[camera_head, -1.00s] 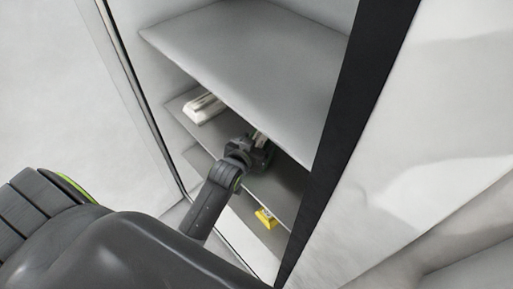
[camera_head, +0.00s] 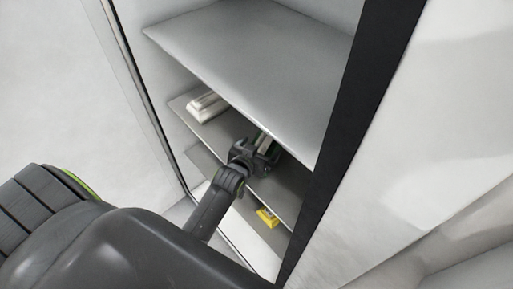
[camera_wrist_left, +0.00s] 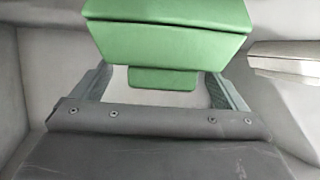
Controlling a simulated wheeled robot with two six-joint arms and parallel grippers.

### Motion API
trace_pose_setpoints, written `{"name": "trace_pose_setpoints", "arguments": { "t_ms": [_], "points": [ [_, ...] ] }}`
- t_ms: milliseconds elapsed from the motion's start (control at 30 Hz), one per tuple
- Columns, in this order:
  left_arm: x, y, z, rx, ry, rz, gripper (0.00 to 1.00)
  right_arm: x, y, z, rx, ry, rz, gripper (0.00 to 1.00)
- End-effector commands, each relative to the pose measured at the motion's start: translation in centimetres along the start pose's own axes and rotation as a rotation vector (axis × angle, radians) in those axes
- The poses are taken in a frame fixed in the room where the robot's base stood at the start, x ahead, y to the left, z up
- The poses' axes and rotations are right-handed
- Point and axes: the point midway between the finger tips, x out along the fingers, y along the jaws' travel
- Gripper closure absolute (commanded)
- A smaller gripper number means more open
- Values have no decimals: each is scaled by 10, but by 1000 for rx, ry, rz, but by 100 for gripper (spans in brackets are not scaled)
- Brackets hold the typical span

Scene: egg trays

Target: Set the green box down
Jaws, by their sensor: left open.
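The green box (camera_wrist_left: 168,40) is at the top middle of the left wrist view, with a smaller green tab (camera_wrist_left: 164,80) facing my wrist. My left gripper (camera_head: 266,148) is open and reaches into a shelf compartment of the cabinet. In the left wrist view its two fingers stand either side of the green tab, with a visible gap on each side. The box rests level in front of them; its far side is cut off. In the camera_head view the box is mostly hidden by the gripper and the shelf above. My right gripper is not in view.
The shelf (camera_head: 240,55) above overhangs the gripper. A white carton (camera_head: 207,107) lies left of it on the same level and also shows in the left wrist view (camera_wrist_left: 285,58). A yellow box (camera_head: 267,217) is on the level below. A black cabinet edge (camera_head: 345,110) stands on the right.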

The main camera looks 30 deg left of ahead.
Motion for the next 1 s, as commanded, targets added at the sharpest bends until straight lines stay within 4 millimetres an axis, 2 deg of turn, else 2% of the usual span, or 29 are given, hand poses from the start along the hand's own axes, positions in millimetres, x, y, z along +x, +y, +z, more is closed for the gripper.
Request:
{"name": "trace_pose_setpoints", "arguments": {
  "t_ms": [167,700,1000],
  "points": [
    [-12,0,2,-3,-1,0,6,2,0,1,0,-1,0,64],
    [-99,0,2,-2,-2,-1,6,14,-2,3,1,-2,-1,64],
    [-119,0,0,0,-1,-1,6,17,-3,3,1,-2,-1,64]
  ]
}}
